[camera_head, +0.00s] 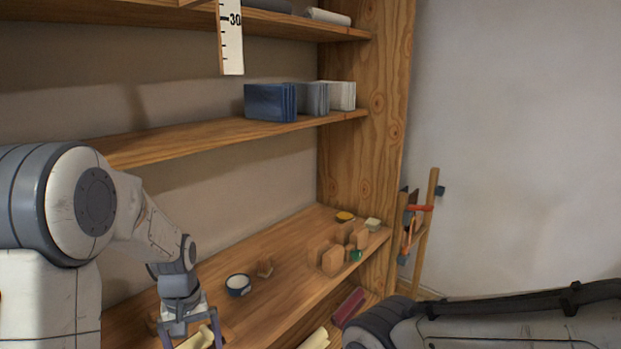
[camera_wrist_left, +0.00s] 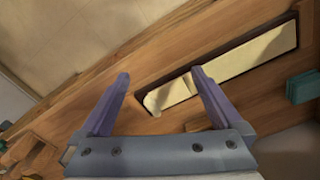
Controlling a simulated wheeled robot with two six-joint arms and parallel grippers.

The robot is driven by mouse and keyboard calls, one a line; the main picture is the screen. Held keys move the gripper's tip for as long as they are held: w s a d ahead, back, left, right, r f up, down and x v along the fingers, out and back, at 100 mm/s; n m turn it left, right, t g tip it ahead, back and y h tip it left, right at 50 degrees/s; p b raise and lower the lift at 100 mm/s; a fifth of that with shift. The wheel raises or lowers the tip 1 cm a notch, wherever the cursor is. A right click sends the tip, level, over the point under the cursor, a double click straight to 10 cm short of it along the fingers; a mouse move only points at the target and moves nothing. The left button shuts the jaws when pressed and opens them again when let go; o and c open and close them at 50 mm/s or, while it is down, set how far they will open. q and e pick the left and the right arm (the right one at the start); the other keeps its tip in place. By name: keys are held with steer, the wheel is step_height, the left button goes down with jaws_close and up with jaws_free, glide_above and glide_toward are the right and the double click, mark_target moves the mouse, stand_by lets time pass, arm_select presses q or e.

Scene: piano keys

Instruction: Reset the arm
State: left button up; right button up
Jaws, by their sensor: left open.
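My left gripper (camera_head: 192,337) is at the lower left of the head view, over the wooden shelf board. Its two purple fingers stand wide apart in the left wrist view (camera_wrist_left: 160,78), with nothing held between them. Pale cream key-like pieces lie past the fingers in a dark-edged recess in the wood: a short one (camera_wrist_left: 170,94) seen between the fingers and a long one (camera_wrist_left: 255,55) to the right. A cream piece (camera_head: 198,339) also shows by the gripper in the head view. My right arm crosses the lower right; its gripper is out of frame.
Upper shelves (camera_head: 200,138) hang above, with blue books (camera_head: 270,102). A wooden tool rack (camera_head: 420,230) stands by the right wall.

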arm_select(q)
steer(key=s+d+f+m+p, duration=0.2)
steer(key=s+d+m+p, duration=0.1)
steer(key=p, duration=0.6)
steer(key=shift+s+d+f+m, duration=0.25)
steer(key=shift+d+f+m, duration=0.15)
steer(key=shift+d+m, duration=0.45)
